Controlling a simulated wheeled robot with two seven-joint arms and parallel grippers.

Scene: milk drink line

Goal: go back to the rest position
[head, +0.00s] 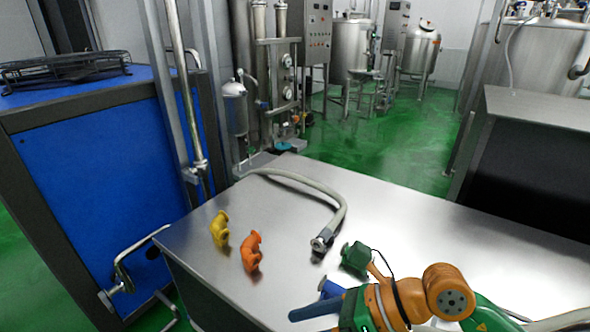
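My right arm comes in at the bottom right, with orange and green links. Its gripper (318,300) is over the near edge of the steel table, at the bottom of the view. Dark blue parts show at its end, but I cannot tell its opening. I see nothing clearly held in it. My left arm and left gripper are not in view.
A steel table (420,225) bears a yellow fitting (220,229), an orange fitting (251,252) and a grey hose (335,204), left of my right arm. A blue cabinet (105,160) stands left. The table's right part is clear.

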